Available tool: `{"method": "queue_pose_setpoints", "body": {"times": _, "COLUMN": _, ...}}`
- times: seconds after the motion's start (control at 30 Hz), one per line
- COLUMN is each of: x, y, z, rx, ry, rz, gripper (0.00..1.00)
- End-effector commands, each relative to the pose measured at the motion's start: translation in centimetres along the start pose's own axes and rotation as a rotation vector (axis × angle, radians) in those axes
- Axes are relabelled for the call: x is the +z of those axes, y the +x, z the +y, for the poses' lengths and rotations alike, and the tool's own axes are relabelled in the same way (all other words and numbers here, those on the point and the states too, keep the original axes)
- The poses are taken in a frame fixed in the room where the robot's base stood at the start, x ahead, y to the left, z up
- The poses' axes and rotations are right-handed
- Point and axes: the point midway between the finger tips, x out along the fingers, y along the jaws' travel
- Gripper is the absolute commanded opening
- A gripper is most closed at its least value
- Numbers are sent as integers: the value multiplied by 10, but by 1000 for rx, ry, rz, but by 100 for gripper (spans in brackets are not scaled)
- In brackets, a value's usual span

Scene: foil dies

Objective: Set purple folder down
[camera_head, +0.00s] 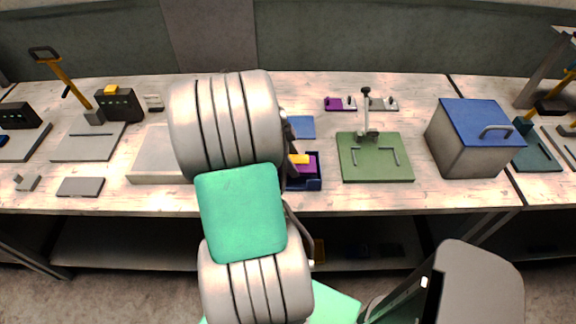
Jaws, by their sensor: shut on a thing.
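A purple piece, which looks like the purple folder (307,169), shows at the dark blue open tray (313,184) near the middle of the bench, with a yellow-orange part on its upper left. I cannot tell whether it rests on the tray floor or is held just above it. My gripper (292,150) is mostly hidden behind my own arm; only a dark edge shows beside the folder. It is shut on the purple folder. The folder's left side and the tray's left side are hidden by my arm.
A green plate with a press (376,166) stands right of the tray, then a grey box with a blue lid (470,142). A blue pad (301,127) lies behind the tray. Another purple piece (335,103) and a grey one (382,103) lie at the back.

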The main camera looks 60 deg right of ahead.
Motion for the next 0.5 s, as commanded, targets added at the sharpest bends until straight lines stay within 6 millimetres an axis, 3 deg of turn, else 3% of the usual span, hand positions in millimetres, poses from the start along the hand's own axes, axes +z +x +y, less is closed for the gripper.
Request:
{"method": "queue_pose_setpoints", "body": {"times": 0.3, "x": 25, "y": 34, "z": -4, "rx": 0, "ry": -1, "rz": 0, "gripper": 8}}
{"method": "queue_pose_setpoints", "body": {"times": 0.5, "x": 26, "y": 36, "z": -5, "rx": -3, "ry": 0, "rz": -1, "gripper": 8}}
